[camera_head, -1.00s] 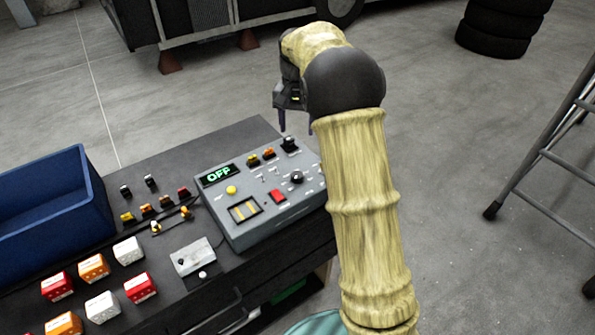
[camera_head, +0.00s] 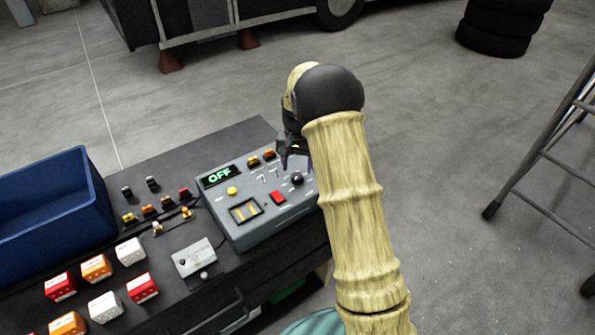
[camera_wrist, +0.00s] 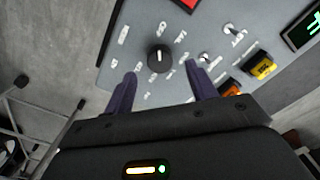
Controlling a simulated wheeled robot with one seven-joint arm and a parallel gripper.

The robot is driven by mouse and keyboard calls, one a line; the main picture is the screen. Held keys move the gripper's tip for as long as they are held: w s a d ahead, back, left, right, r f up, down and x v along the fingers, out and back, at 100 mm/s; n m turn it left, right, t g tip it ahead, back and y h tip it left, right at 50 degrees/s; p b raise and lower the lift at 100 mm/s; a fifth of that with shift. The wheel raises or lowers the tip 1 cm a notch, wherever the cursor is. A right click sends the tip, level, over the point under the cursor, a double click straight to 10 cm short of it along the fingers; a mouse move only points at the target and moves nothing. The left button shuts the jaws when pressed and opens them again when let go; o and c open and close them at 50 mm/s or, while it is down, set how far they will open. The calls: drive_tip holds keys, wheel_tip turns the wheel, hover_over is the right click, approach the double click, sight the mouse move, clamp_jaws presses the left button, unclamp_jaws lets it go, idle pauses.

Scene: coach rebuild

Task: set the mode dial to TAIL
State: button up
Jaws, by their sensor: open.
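The black mode dial (camera_wrist: 159,56) shows in the wrist view on the grey control box, ringed by small white labels too blurred to read. Its white pointer line points roughly toward the top of that view. In the head view, the dial (camera_head: 297,179) sits near the box's right side. The box's display (camera_head: 219,175) reads OFF in green. My gripper (camera_head: 295,158) is over the box's upper right part, just behind the dial. Its two dark fingers (camera_wrist: 165,82) are open and empty, one to each side below the dial in the wrist view, and not gripping it.
A red button (camera_head: 278,197), a yellow button (camera_head: 232,190), toggles and amber switches (camera_head: 262,157) crowd the box near the dial. A blue bin (camera_head: 55,215) and several coloured blocks (camera_head: 97,267) stand left. A ladder (camera_head: 540,150) stands right, with open floor between.

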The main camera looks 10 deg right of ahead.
sight(297, 175)
drive_tip(key=shift+f, duration=1.95)
drive_tip(key=c, duration=1)
drive_tip(key=shift+r+m+p, duration=0.1)
drive_tip(key=shift+m+p, duration=0.2)
drive_tip(key=m+p, duration=0.1)
drive_tip(key=m, duration=0.3)
drive_tip(key=m+p, duration=0.1)
drive_tip(key=m, duration=0.4)
drive_tip(key=shift+w, duration=0.1)
